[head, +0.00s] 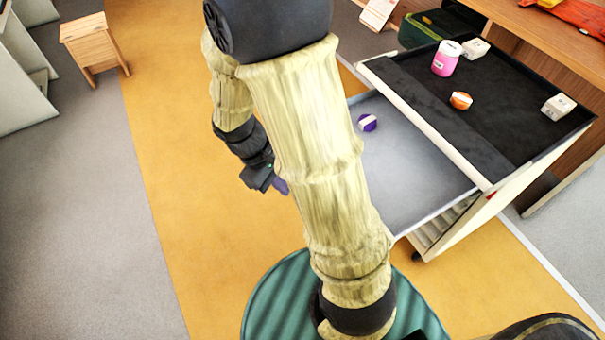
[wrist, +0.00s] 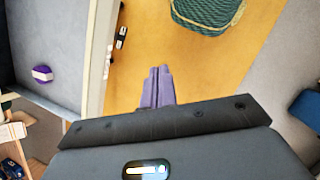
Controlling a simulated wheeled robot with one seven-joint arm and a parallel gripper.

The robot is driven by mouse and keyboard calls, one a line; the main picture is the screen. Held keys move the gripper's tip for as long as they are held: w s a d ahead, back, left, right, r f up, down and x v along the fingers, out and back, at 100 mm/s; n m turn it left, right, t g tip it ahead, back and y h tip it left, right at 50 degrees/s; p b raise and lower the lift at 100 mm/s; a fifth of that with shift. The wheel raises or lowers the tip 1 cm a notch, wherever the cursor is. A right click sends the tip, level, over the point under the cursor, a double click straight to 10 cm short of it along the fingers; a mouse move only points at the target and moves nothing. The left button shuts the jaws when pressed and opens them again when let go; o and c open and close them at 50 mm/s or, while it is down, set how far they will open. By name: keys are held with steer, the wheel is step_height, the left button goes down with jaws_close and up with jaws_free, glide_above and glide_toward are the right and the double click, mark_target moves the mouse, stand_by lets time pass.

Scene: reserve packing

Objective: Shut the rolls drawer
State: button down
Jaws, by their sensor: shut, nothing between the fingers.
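The rolls drawer (head: 405,165) stands pulled out from under the black-topped unit. Its grey floor holds a purple roll with a white band (head: 367,123). My arm hides the drawer's outer end in the head view. In the wrist view the drawer floor (wrist: 35,25) is at left with the purple roll (wrist: 42,74), and the pale drawer front (wrist: 97,55) runs down beside my fingers. My gripper (wrist: 158,88) is shut and empty, outside the drawer, with a gap to its front. In the head view the purple fingertips (head: 280,186) show partly behind my arm.
The unit's black top (head: 500,125) carries a pink jar (head: 446,58), an orange roll (head: 461,100) and white boxes (head: 557,106). A dark green bin (head: 425,28) stands behind it. A wooden stool (head: 92,45) is far left.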

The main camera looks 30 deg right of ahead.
steer(key=w+a+f+n+t+h+b, duration=0.3)
steer(key=w+f+n+h+b, duration=0.7)
steer(key=w+f+n+h, duration=0.1)
step_height(320, 180, down, 2)
steer(key=n+h, duration=0.1)
steer(key=h, duration=0.2)
steer(key=shift+f, duration=0.25)
steer(key=shift+s, duration=0.15)
steer(key=d+b, duration=0.1)
steer(key=d, duration=1.3)
steer(key=shift+w+b, duration=0.25)
steer(key=shift+b, duration=0.1)
steer(key=shift+w+d, duration=0.1)
